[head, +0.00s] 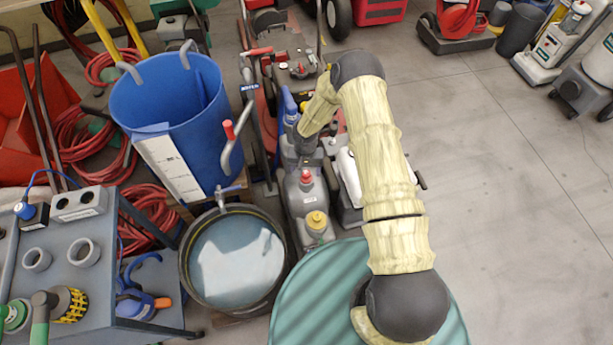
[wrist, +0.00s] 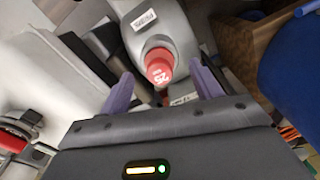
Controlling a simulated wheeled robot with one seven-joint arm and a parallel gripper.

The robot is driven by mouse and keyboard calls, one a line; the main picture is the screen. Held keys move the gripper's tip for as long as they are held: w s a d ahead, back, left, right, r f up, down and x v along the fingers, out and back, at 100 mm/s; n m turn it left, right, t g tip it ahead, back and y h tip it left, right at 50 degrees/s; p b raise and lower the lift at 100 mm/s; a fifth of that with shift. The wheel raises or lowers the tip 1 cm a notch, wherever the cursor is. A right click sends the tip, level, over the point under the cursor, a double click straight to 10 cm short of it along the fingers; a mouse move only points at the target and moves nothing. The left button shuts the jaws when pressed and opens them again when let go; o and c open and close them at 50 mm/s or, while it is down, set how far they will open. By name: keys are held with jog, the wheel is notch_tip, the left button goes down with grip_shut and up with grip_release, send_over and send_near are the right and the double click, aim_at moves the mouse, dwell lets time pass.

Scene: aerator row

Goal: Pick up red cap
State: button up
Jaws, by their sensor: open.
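The red cap (head: 306,176) sits on top of a grey machine (head: 303,202) in the middle of the head view. In the wrist view the red cap (wrist: 160,68) is seen from above, with white "25" marking, on a grey neck. My gripper (wrist: 164,86) is open, with one purple-grey finger on each side of the cap in the picture. I cannot tell whether the fingers touch it or are still above it. In the head view my gripper is a dark shape (head: 300,148) just behind the cap, and its fingertips are hard to make out.
A yellow cap (head: 316,220) is on the same machine, nearer. A blue bin (head: 178,110) and a round tub of water (head: 236,260) stand to the left. A green round lid (head: 310,300) is in front. Open floor (head: 500,180) lies to the right.

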aim_at(306, 173)
jog(key=shift+w+d+f, duration=0.1)
jog(key=shift+f, duration=1.35)
jog(key=c, duration=1.1)
jog(key=shift+r, duration=0.1)
notch_tip(306, 173, up, 10)
jog(key=shift+f, duration=0.1)
